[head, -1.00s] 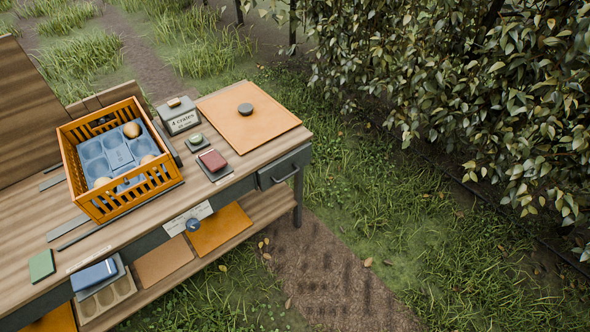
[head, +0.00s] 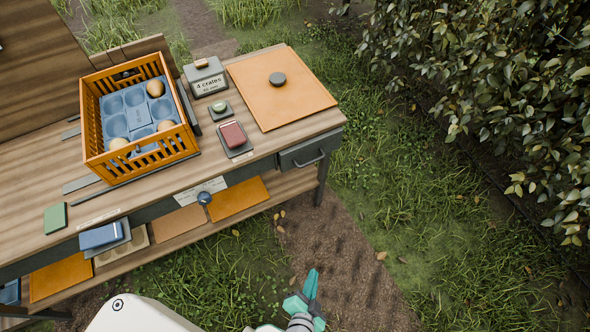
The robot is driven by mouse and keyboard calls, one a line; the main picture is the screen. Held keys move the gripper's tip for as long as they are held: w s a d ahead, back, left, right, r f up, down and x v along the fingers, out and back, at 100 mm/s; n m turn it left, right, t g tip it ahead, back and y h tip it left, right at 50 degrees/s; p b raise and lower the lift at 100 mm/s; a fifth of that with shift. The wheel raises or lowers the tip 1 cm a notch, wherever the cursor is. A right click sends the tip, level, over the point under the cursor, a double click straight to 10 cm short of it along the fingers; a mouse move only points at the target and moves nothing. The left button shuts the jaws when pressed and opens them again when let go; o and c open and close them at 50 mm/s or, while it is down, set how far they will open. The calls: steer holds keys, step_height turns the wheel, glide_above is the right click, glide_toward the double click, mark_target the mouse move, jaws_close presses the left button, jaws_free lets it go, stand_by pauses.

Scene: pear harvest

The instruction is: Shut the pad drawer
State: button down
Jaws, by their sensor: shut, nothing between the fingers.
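The drawer (head: 301,155) has a grey-green front with a dark bar handle and sits under the right end of the wooden bench (head: 190,178). Its front looks close to the bench's front edge; I cannot tell whether it stands slightly out. The inside of the drawer is not visible. My gripper (head: 311,282) has teal fingers, is shut and empty, and shows at the bottom of the view. It is over the ground in front of the bench, well apart from the drawer.
On the bench are an orange crate (head: 88,120) with a blue tray and several pears, a labelled box (head: 205,78), a red pad (head: 232,134) and an orange board (head: 300,95). A lower shelf (head: 167,228) holds boards. Grass and path are open before the bench; a hedge (head: 500,90) stands right.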

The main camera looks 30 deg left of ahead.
steer(key=w+a+f+m+y, duration=0.1)
steer(key=w+a+f+y, duration=0.25)
steer(key=w, duration=0.25)
steer(key=y, duration=0.9)
glide_toward(288, 163)
steer(key=shift+g, duration=0.3)
steer(key=x, duration=0.6)
steer(key=shift+w+r, duration=0.2)
steer(key=shift+w, duration=0.15)
steer(key=shift+s+a, duration=0.1)
